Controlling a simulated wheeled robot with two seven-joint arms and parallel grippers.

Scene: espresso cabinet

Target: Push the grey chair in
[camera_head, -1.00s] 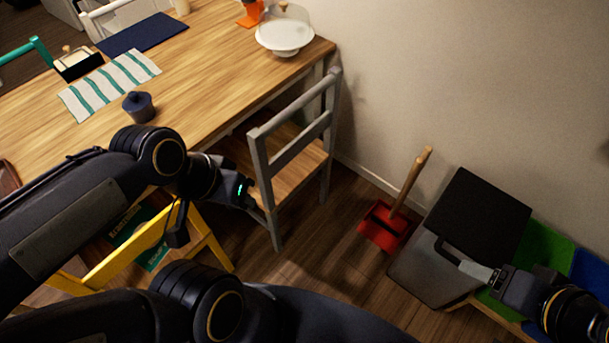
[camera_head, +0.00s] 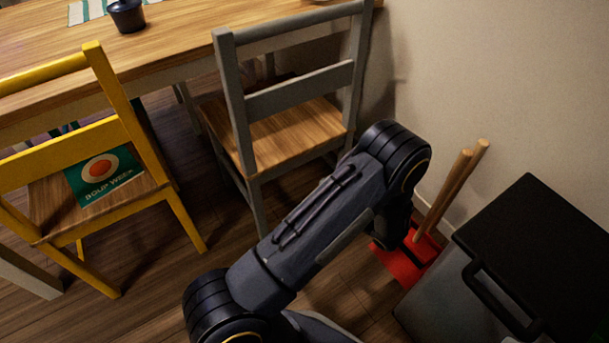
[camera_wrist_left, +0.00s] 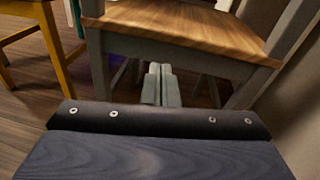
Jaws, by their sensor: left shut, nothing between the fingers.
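The grey chair (camera_head: 290,100) has a wooden seat and stands at the table, its backrest toward me and its seat partly short of the table edge. My arm hides its right front leg in the head view. My left gripper (camera_wrist_left: 160,85) is shut and empty in the left wrist view. It points low toward the chair, below the wooden seat (camera_wrist_left: 190,30) and between the grey legs. Contact with the chair cannot be told. In the head view its fingertips are hidden behind my arm. My right gripper is not seen.
The wooden table (camera_head: 180,35) is beyond the chair. A yellow chair (camera_head: 90,140) with a soup-week book on its seat stands to the left. A red dustpan (camera_head: 405,262) with wooden handles and a black-lidded bin (camera_head: 540,250) stand at the right by the wall.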

